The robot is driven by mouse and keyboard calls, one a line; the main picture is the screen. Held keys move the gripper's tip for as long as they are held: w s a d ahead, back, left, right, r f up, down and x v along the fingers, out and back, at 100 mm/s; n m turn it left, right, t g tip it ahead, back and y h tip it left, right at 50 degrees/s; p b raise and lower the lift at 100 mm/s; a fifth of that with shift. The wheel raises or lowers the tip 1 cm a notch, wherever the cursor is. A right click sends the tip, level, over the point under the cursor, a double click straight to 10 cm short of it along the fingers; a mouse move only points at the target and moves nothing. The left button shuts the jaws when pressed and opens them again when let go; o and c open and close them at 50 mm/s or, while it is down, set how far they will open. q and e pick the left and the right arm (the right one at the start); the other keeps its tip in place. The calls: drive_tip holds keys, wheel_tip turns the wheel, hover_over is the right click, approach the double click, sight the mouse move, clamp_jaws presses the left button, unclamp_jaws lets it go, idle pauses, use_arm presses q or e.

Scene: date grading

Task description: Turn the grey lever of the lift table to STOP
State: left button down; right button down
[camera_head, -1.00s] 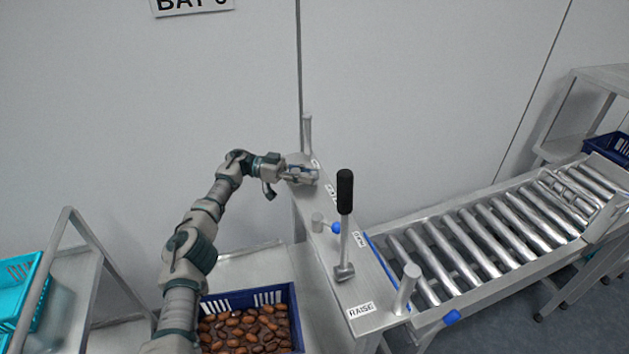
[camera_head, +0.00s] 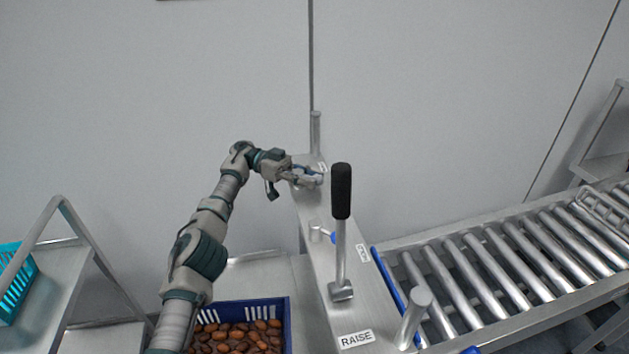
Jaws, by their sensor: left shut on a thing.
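My left gripper (camera_head: 309,180) is over the far end of the lift table's metal panel (camera_head: 318,262). It is shut on a small grey part there, which I take to be the grey lever; the fingers hide most of it, so its setting cannot be read. A RAISE label (camera_head: 356,339) is at the panel's near end. Another label (camera_head: 362,253) is too small to read, and a third (camera_head: 322,167) shows just beyond the gripper. My right gripper is not in view.
A tall lever with a black grip (camera_head: 341,191) stands on the panel nearer to me, beside a small blue-tipped knob (camera_head: 318,233). A blue crate of dates (camera_head: 289,318) is at lower left. A roller conveyor (camera_head: 505,262) runs off to the right.

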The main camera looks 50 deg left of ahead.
use_arm(q)
drive_tip(key=shift+a+r, duration=0.1)
drive_tip(key=shift+r, duration=0.1)
idle(0.4)
drive_tip(key=c, duration=1.1)
unclamp_jaws()
drive_tip(key=shift+o, duration=1)
drive_tip(key=shift+s+a, duration=0.1)
drive_tip(key=shift+s, duration=0.05)
drive_tip(key=shift+f, duration=0.1)
